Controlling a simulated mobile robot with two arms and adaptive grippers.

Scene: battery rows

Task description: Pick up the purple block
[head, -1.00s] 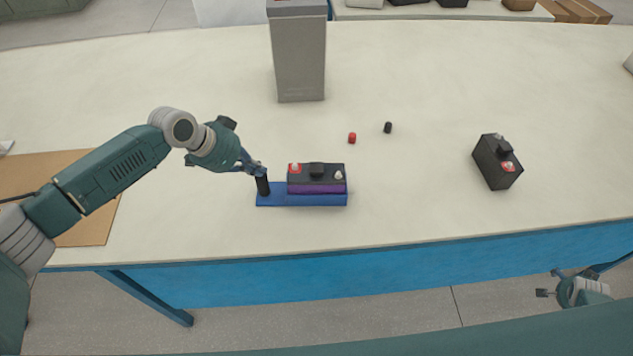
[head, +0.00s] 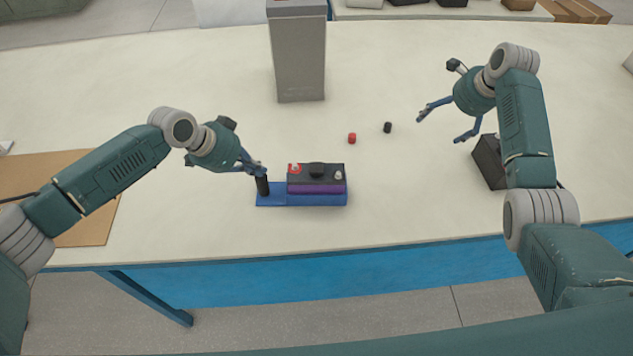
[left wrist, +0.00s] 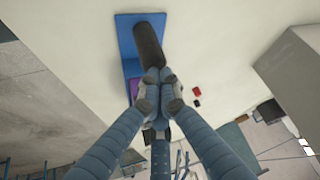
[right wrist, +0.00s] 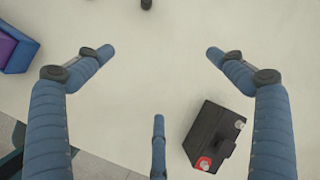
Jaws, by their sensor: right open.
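The purple block (head: 316,188) lies in the blue tray (head: 271,199), under a black battery-like top (head: 317,173) with two terminals. Its purple side also shows at the left edge of the right wrist view (right wrist: 8,48). My left gripper (head: 262,173) is shut on the upper end of an upright black cylinder (head: 263,187) at the tray's left end, beside the block. In the left wrist view, the fingers (left wrist: 157,78) meet at that cylinder (left wrist: 149,42) and partly hide the purple. My right gripper (head: 439,128) is open and empty above the table, right of the block.
A black battery (head: 488,165) stands under my right arm, partly hidden; the right wrist view shows it too (right wrist: 212,135). A red cap (head: 352,138) and a black cap (head: 388,127) lie behind the tray. A grey box (head: 298,60) stands further back. The table front is clear.

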